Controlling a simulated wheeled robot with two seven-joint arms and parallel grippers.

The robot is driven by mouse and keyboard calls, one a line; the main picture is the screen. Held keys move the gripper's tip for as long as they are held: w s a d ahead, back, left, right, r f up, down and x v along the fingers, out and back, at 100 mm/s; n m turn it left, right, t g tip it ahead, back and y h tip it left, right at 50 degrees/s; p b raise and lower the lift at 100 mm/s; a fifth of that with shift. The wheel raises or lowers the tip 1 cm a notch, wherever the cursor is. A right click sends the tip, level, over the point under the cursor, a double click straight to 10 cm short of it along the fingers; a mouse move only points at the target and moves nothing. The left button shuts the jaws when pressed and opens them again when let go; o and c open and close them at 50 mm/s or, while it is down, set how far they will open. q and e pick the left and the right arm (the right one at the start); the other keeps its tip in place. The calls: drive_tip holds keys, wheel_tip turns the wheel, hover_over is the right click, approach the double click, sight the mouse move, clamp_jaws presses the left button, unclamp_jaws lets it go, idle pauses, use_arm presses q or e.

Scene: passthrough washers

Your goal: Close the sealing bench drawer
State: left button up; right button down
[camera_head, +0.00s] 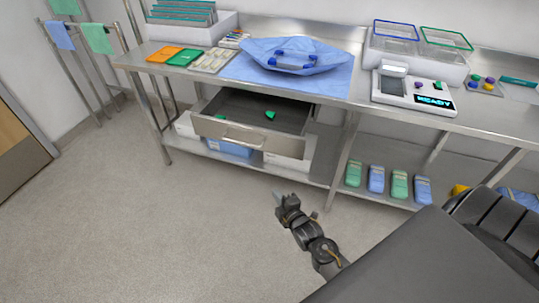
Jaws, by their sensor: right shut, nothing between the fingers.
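The sealing bench drawer (240,133) is pulled out below the steel bench top, left of the middle of the head view. Its tray is open to view, with a small green item (270,115) inside. A bar handle (244,138) shows on its front. My right gripper (279,197) is shut and empty. In the picture it shows below and right of the drawer front, over the floor, apart from the handle. My left gripper is not in view.
Open floor (150,230) lies in front. A towel rack (85,60) stands left.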

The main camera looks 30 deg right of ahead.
wheel_tip(320, 180, up, 9)
drive_tip(key=w+d+n+t, duration=0.2)
approach(265, 142)
drive_tip(key=w+a, duration=0.2)
drive_tip(key=a, duration=0.1)
drive_tip(key=w+d, duration=0.1)
drive_tip(key=w+d+p, duration=0.1)
drive_tip(key=w, duration=0.1)
drive_tip(key=shift+w+d+f+h, duration=0.1)
drive_tip(key=shift+d+f+h, duration=0.1)
drive_tip(key=shift+h, duration=0.2)
drive_tip(key=shift+w+d+f, duration=0.1)
drive_tip(key=shift+w+d, duration=0.25)
drive_tip(key=shift+d, duration=0.1)
